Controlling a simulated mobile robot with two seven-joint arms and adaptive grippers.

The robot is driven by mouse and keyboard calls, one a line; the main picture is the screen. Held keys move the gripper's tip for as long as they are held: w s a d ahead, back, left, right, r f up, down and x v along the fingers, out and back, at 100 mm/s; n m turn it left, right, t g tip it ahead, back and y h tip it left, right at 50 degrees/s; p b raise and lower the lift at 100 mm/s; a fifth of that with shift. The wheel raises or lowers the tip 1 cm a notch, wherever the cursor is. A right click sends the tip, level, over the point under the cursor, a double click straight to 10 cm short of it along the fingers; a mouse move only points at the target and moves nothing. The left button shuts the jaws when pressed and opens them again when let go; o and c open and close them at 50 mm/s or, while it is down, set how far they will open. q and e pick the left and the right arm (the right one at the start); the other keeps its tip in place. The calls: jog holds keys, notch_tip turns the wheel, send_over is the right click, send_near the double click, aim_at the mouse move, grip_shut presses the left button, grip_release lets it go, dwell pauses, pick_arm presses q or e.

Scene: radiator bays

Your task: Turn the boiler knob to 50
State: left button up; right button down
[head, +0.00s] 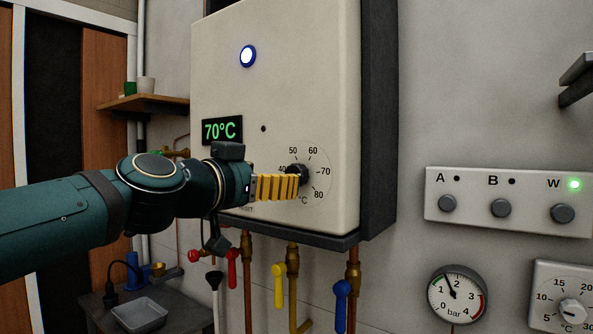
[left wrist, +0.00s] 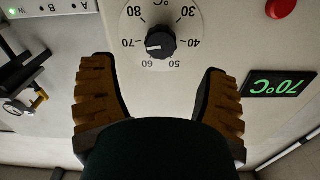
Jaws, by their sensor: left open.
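The boiler (head: 270,100) is a pale wall unit. Its display (head: 221,130) reads 70°C in green and shows upside down in the left wrist view (left wrist: 279,84). The black boiler knob (head: 298,173) sits on a round dial marked 30 to 80. In the left wrist view the knob (left wrist: 161,42) has its white mark toward 70. My left gripper (head: 297,185) is in front of the dial, partly covering it. In the wrist view its yellow fingers (left wrist: 158,68) are spread wide, with the knob beyond and between the tips, not gripped. My right gripper is out of view.
A red button (left wrist: 281,7) is near the dial. Pipes with red (head: 232,268), yellow (head: 279,285) and blue (head: 341,302) valve handles hang below the boiler. At right are an A/B/W panel (head: 510,222), a pressure gauge (head: 457,295) and a thermostat (head: 567,300). A shelf (head: 150,103) is at left.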

aim_at(297, 174)
pick_arm(q)
jog(key=p+x, duration=0.2)
jog(key=x, duration=0.6)
jog(key=shift+w, duration=0.15)
jog(key=c, duration=1.2)
